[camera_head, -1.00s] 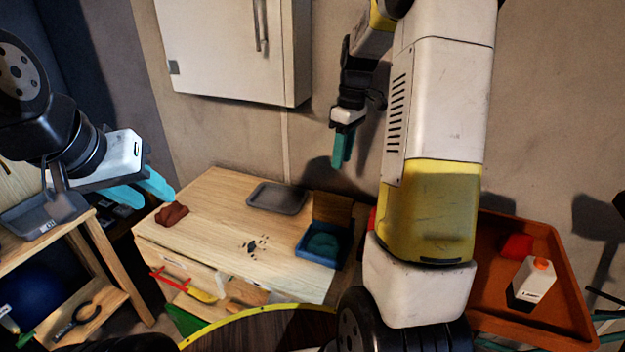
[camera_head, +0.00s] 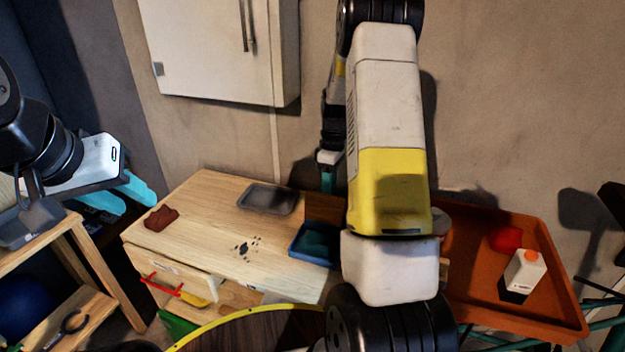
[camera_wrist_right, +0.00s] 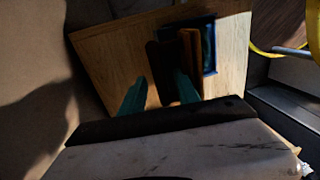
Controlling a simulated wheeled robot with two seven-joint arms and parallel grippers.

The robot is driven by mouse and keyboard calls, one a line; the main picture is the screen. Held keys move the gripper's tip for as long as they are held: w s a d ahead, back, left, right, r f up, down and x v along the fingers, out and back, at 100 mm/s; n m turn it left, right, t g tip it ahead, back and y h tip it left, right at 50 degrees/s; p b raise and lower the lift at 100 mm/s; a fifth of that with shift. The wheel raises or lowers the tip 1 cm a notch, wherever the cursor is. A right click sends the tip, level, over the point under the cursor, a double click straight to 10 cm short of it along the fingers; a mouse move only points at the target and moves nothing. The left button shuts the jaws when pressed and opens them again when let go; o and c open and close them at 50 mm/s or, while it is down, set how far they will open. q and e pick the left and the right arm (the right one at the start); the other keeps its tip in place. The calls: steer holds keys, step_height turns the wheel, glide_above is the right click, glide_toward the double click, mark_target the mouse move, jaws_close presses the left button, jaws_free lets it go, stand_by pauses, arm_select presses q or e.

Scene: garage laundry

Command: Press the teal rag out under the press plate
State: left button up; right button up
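The teal rag (camera_head: 318,240) lies in a small blue tray (camera_head: 303,256) on the wooden worktop, partly hidden by my right arm. The wooden press plate (camera_head: 322,208) stands upright behind the tray. In the right wrist view the plate (camera_wrist_right: 190,62) stands along the tray (camera_wrist_right: 212,68), with the teal rag (camera_wrist_right: 207,45) inside. My right gripper (camera_head: 327,178) points down above and behind the plate. In the wrist view its teal fingers (camera_wrist_right: 160,92) are apart, with a brown surface visible between them; contact cannot be told. My left gripper (camera_head: 126,195) is open and empty, left of the worktop.
A grey tray (camera_head: 268,199), a red-brown cloth (camera_head: 161,218) and dark spots (camera_head: 247,246) are on the worktop (camera_head: 205,240). A white cabinet (camera_head: 215,50) hangs above.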

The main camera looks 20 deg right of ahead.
jaws_close()
stand_by(1.4)
